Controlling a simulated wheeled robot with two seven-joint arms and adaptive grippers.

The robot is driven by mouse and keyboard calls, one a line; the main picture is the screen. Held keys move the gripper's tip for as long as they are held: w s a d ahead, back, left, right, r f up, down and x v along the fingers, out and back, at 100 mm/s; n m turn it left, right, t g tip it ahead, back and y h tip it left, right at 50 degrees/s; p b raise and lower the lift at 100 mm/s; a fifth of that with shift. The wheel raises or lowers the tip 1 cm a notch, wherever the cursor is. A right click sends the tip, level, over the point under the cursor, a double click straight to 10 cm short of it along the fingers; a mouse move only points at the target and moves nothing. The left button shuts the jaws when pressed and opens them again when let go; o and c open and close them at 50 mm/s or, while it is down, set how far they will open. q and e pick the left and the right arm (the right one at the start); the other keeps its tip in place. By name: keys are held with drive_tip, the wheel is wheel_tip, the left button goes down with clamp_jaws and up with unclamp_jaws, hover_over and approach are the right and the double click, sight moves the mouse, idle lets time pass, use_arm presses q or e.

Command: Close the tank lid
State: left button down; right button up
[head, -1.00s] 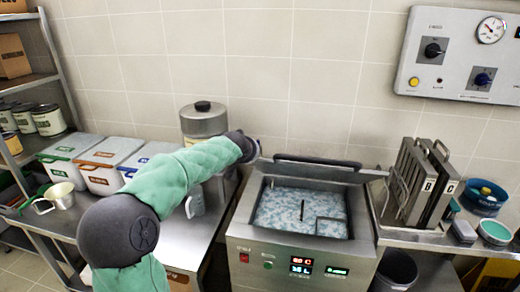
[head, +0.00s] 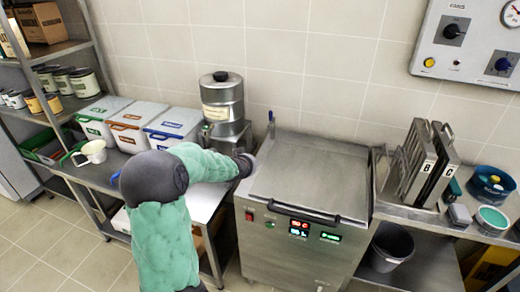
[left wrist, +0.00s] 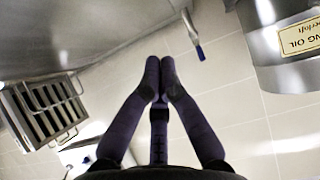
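The tank lid (head: 312,178) is a flat steel plate. It lies down over the tank (head: 300,250) and hides the bath, with its dark bar handle (head: 305,214) at the front edge. I see no clear gap under the lid. My left arm, in a green sleeve, comes in from the left. Its dark gripper end (head: 246,164) is beside the tank's left edge, partly hidden by the arm. In the left wrist view the left gripper (left wrist: 159,75) has its fingertips together with nothing between them. My right gripper is in neither view.
A steel canister (head: 223,105) stands behind my left arm, near the tank. White lidded bins (head: 130,125) stand on the left table. A rack of lettered plates (head: 425,165) and blue bowls (head: 490,183) are at the right. A bin (head: 390,247) stands beside the tank.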

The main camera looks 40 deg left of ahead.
use_arm(q)
drive_tip(key=s+f+b, duration=0.1)
drive_tip(key=f+b, duration=0.1)
drive_tip(key=f, duration=0.1)
drive_tip(key=f+b, duration=0.1)
drive_tip(key=f, duration=0.2)
drive_tip(key=s+d+f+b, duration=0.1)
drive_tip(key=f+b, duration=0.1)
drive_tip(key=f, duration=0.1)
drive_tip(key=shift+s+b, duration=0.3)
drive_tip(key=shift+b, duration=0.05)
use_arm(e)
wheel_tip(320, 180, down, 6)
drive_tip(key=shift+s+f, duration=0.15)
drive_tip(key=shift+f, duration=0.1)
